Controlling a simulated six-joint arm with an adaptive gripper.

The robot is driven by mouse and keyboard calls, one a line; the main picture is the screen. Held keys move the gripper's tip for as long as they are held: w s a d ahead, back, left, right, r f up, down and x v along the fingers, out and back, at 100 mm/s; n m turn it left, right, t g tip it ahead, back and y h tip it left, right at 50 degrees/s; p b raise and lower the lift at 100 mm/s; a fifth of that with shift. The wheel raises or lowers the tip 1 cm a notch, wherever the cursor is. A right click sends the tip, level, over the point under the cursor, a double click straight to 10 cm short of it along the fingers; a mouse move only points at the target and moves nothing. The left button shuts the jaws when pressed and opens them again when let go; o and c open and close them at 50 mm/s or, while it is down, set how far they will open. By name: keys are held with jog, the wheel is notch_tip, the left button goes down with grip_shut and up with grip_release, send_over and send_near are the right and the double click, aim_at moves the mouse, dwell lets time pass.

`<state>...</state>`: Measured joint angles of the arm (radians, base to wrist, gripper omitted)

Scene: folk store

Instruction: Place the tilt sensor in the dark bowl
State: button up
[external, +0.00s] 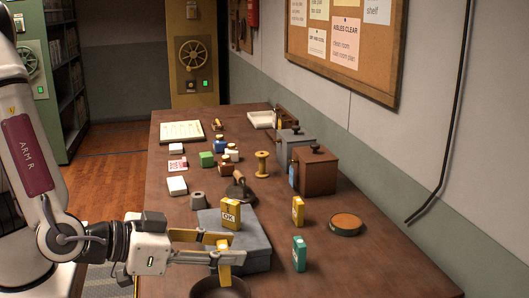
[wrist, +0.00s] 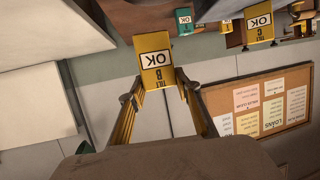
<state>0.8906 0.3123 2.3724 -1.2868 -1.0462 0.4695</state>
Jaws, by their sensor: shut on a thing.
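My gripper (external: 226,251) reaches in from the left, its fingers level, and is shut on a yellow tilt sensor (external: 224,270). In the wrist view this yellow block (wrist: 155,60) sits between the fingertips and reads "TILT B OK", upside down. The dark bowl (external: 220,291) is at the bottom edge of the external view, partly cut off. The held sensor's lower end overlaps the bowl's opening in the picture; I cannot tell its height. A similar yellow sensor marked OK (external: 230,216) stands on a grey case just beyond the fingers; "TILT C OK" (wrist: 258,24) shows in the wrist view.
The grey case (external: 255,243) lies beside the fingers. Another yellow block (external: 298,211), a teal block (external: 299,254) and a round brown-topped object (external: 346,224) stand to the right. Several small items fill the table's far part. The right front is clear.

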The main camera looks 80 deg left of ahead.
aim_at(219, 283)
jog(key=a, duration=0.1)
jog(key=s+a+y, duration=0.1)
jog(key=shift+a+f+n, duration=0.1)
jog(key=shift+a+n, duration=0.2)
jog(key=shift+n, duration=0.1)
jog(key=shift+f, duration=0.1)
jog(key=shift+f, duration=2.8)
jog(key=shift+f, duration=2.1)
jog(key=shift+f, duration=0.1)
jog(key=o, duration=1.1)
jog(key=shift+o, duration=0.2)
